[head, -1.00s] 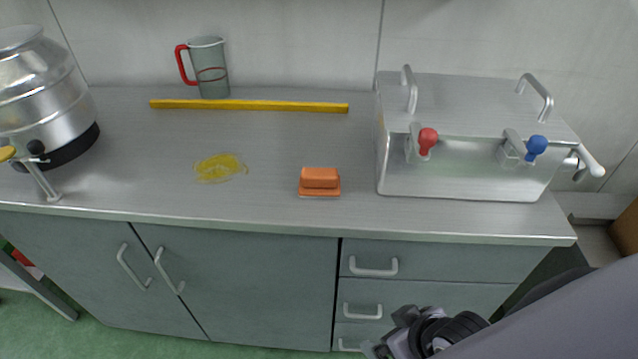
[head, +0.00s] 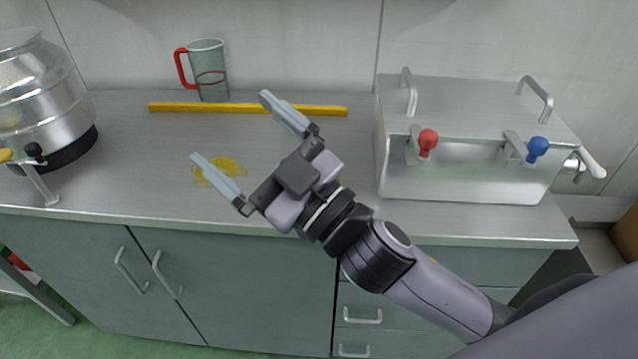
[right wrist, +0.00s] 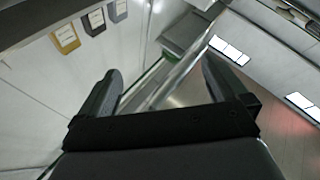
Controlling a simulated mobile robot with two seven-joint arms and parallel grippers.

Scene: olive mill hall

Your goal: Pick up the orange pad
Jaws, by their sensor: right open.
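My right gripper (head: 243,142) is open, with nothing between its fingers. In the head view it hangs over the front middle of the worktop, fingers pointing to the upper left. The orange pad does not show in the head view now; my right gripper and wrist cover the area where it lay a second ago. In the right wrist view the two open fingers (right wrist: 160,90) frame only walls and the hall beyond, with no pad. My left gripper is not in view.
Behind are a yellow bar (head: 185,107) and a jug with red handle (head: 208,70). A steel box with valves (head: 460,170) stands right, a steel vessel (head: 45,90) left. The worktop's left middle is clear.

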